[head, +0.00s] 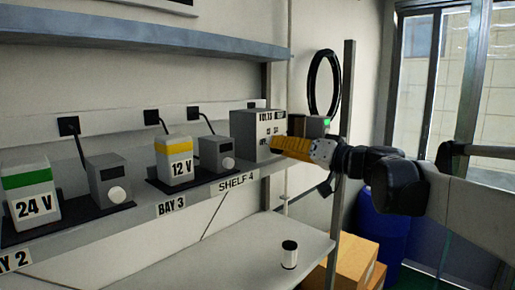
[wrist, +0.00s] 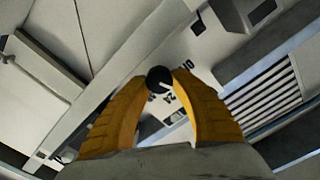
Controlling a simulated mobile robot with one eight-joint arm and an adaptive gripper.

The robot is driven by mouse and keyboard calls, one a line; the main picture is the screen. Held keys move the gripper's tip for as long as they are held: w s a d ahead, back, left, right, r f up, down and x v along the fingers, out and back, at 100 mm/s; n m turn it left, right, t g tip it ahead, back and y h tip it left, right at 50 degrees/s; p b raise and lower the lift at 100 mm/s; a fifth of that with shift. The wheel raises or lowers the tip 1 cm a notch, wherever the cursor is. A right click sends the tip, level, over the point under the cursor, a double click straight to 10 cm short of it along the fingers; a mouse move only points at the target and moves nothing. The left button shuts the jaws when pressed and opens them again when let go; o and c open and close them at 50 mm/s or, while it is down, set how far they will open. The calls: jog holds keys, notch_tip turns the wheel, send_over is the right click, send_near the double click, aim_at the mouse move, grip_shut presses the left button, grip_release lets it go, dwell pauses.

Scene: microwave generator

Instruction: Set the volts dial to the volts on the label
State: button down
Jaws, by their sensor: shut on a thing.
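The generator box (head: 245,128) is grey and stands at the right end of the shelf, with VOLTS lettering on its front. My gripper (head: 274,144) reaches in from the right, with its yellow fingers at the box front. In the wrist view, my gripper (wrist: 160,82) is shut on a black round dial (wrist: 158,76) with a pale pointer line. Printed numbers on the face beside the dial are partly covered by the fingers and too small to read surely. In the head view, the dial is hidden behind the fingers.
A yellow-topped 12 V block (head: 174,160) stands left of the box, beside a small grey unit (head: 216,153). A green-topped 24 V block (head: 31,191) is farther left. The shelf edge carries BAY 3 and SHELF 4 labels. A metal post (head: 342,150) stands near my arm.

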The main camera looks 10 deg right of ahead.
dwell(0.3)
jog(key=c, duration=1)
grip_release()
jog(key=shift+c, duration=0.2)
